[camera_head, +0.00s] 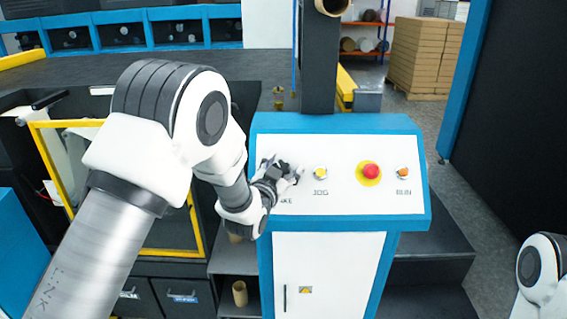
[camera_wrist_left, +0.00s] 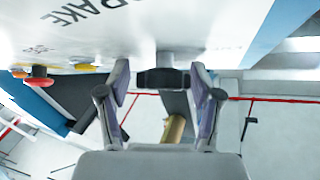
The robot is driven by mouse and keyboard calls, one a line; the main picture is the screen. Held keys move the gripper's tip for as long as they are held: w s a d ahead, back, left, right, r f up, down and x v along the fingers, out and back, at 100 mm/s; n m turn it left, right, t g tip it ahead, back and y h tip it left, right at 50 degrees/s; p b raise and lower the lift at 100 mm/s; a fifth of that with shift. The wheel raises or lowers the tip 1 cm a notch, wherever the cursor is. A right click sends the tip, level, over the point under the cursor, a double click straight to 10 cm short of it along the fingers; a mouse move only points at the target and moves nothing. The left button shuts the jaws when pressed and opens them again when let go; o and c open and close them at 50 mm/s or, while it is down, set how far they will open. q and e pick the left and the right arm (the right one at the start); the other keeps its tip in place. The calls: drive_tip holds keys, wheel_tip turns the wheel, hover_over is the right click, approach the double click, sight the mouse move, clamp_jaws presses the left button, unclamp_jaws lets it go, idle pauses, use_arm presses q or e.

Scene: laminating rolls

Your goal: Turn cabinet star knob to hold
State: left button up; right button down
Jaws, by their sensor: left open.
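The cabinet (camera_head: 340,123) has a blue frame and a sloping white control panel. The dark star knob (camera_wrist_left: 163,79) stands out from the panel beside the BRAKE lettering in the left wrist view. My left gripper (camera_head: 284,173) is at the panel's left side. In the left wrist view my left gripper (camera_wrist_left: 161,72) is open, with one finger on each side of the knob and a gap showing on both sides. In the head view the gripper hides most of the knob and part of its label. My right gripper is out of view.
Right of the knob are a yellow JOG button (camera_head: 320,173), a red emergency stop (camera_head: 370,171) and an orange RUN button (camera_head: 403,172). A dark post (camera_head: 319,60) rises behind the cabinet. A yellow-framed machine (camera_head: 150,252) stands left. Cardboard boxes (camera_head: 424,60) stand at the back.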

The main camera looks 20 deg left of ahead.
use_arm(q)
drive_tip(key=shift+s+a, duration=0.15)
drive_tip(key=shift+c, duration=1)
drive_tip(key=shift+s+r, duration=0.15)
drive_tip(key=c, duration=1)
drive_tip(key=shift+o, duration=0.2)
